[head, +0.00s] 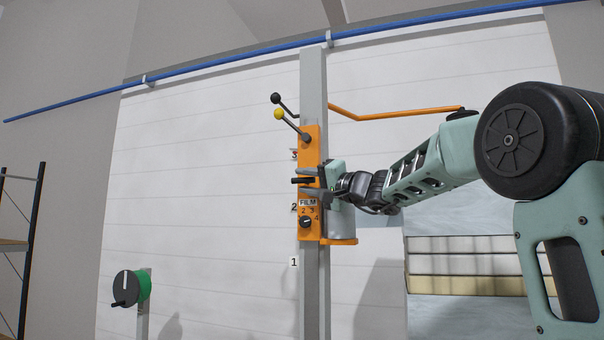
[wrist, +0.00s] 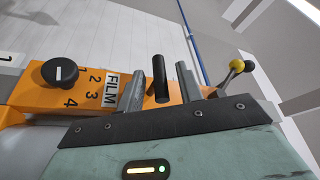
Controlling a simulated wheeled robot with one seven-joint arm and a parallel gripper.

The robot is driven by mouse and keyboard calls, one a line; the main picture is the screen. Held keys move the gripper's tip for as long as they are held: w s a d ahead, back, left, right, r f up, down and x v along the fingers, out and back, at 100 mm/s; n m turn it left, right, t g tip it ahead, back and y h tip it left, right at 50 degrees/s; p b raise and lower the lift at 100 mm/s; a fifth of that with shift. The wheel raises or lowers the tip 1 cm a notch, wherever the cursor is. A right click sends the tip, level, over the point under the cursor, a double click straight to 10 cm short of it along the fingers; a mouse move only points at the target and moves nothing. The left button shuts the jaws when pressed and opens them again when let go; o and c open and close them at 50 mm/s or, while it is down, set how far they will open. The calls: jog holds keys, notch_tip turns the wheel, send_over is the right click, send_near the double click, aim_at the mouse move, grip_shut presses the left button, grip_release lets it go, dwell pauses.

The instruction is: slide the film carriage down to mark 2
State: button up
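The film carriage (head: 311,146) is a tall orange block on a grey upright post (head: 314,85), with a FILM label and a dial (head: 305,222) on its lower part. Its black handle (head: 301,181) sticks out between the heights of mark 3 (head: 294,155) and mark 2 (head: 294,206). Mark 1 (head: 293,262) is lower on the post. My gripper (head: 309,182) is at the handle. In the wrist view, the handle (wrist: 160,78) stands between the two grey fingers of my gripper (wrist: 161,87), with a gap visible on each side. The fingers are open around it.
A black-knobbed lever (head: 276,98) and a yellow-knobbed lever (head: 280,115) stick out at the carriage's top left. An orange bar (head: 390,115) runs right from the post. A blue rail (head: 220,66) crosses above.

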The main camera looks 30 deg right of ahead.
jog(key=shift+x, duration=0.85)
jog(key=shift+c, duration=0.4)
grip_shut()
notch_tip(320, 180, down, 15)
jog(key=b, duration=2)
jog(key=shift+f+b, duration=0.1)
jog(key=shift+b, duration=0.2)
jog(key=shift+o, duration=0.4)
grip_release()
jog(key=shift+s, duration=0.1)
